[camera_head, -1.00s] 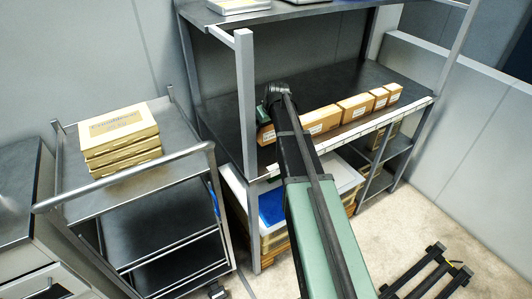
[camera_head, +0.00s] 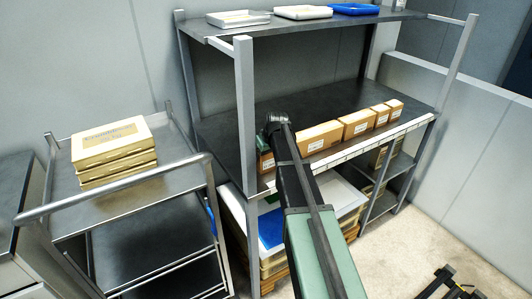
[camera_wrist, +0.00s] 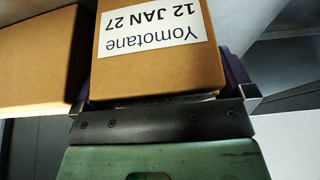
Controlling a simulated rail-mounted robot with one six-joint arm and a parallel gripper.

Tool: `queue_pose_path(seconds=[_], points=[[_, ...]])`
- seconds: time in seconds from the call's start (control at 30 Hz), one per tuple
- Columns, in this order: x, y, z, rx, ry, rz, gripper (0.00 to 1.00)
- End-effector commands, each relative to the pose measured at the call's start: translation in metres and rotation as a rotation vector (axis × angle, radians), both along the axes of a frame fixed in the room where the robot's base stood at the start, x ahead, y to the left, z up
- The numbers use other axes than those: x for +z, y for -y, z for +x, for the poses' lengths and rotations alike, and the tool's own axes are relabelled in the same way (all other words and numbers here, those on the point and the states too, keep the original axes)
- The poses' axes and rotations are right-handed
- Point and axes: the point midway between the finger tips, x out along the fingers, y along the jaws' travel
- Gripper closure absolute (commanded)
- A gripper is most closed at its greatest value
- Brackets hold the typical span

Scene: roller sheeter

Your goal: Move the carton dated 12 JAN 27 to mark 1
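The carton dated 12 JAN 27 (camera_wrist: 160,65) fills the middle of the wrist view. It is brown with a white label reading "Yomotane 12 JAN 27", upside down in this view. My gripper (camera_wrist: 160,92) has a finger against each side of it, with no clear gap showing, so it looks shut on the carton. In the head view my gripper (camera_head: 268,138) is over the left end of the carton row on the middle shelf (camera_head: 228,135), and my arm partly hides the carton there. I cannot make out mark 1.
Another brown carton (camera_wrist: 40,60) stands close on the left in the wrist view. Several cartons (camera_head: 355,124) line the shelf's front to the right. Trays (camera_head: 303,12) sit on the top shelf. A cart (camera_head: 110,200) with stacked yellow boxes (camera_head: 112,150) stands at left.

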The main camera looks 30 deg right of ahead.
Motion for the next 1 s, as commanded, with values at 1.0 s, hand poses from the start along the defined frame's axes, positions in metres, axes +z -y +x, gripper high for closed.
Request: queue_pose_path(seconds=[1.0], points=[[0.114,0.004,-0.046,0.0,0.0,0.0,0.0]])
